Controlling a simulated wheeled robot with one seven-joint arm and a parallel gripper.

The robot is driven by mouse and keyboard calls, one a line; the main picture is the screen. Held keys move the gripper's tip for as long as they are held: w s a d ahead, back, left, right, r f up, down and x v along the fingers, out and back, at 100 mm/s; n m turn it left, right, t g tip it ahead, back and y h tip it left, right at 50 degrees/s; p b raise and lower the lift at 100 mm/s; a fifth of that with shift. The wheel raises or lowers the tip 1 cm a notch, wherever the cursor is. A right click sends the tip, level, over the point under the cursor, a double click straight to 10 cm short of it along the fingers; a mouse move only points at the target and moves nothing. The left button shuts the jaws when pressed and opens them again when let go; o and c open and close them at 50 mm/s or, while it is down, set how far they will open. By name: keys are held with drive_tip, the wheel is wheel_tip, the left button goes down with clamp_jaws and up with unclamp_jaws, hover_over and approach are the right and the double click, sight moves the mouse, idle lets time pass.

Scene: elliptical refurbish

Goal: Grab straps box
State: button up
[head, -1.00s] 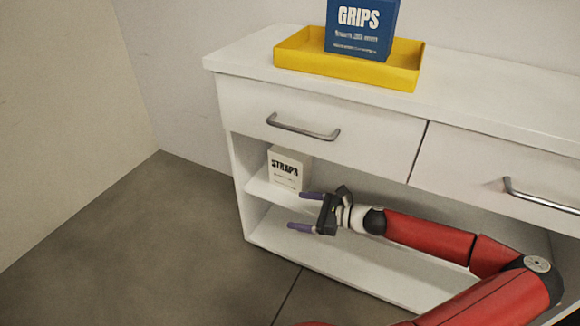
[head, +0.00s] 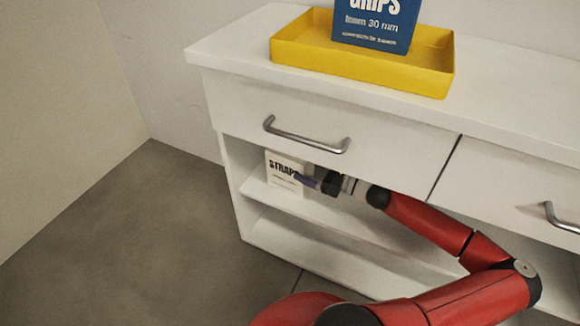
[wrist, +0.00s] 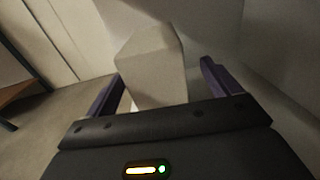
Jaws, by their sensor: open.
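The straps box (head: 284,171) is white with the dark word STRAPS on its front. It stands upright on the upper open shelf under the left drawer. My gripper (head: 303,181) is at the shelf opening, its purple fingers at the box's lower right in the head view. In the wrist view the pale box (wrist: 150,65) stands between the two spread fingers of my gripper (wrist: 160,88), with space on the right side. The gripper is open. The box's lower part is hidden behind the gripper body in the wrist view, so contact cannot be told.
The drawer (head: 310,130) with its metal handle (head: 305,136) hangs just above the shelf (head: 330,219). A yellow tray (head: 430,82) with a blue GRIPS box (head: 375,25) sits on the white countertop (head: 235,50). The floor at left is clear.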

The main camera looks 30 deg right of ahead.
sight(290, 169)
drive_tip(key=x, duration=0.5)
drive_tip(key=shift+a+f, duration=0.1)
drive_tip(key=shift+a, duration=0.3)
drive_tip(key=c, duration=1.2)
drive_tip(key=shift+c, duration=0.3)
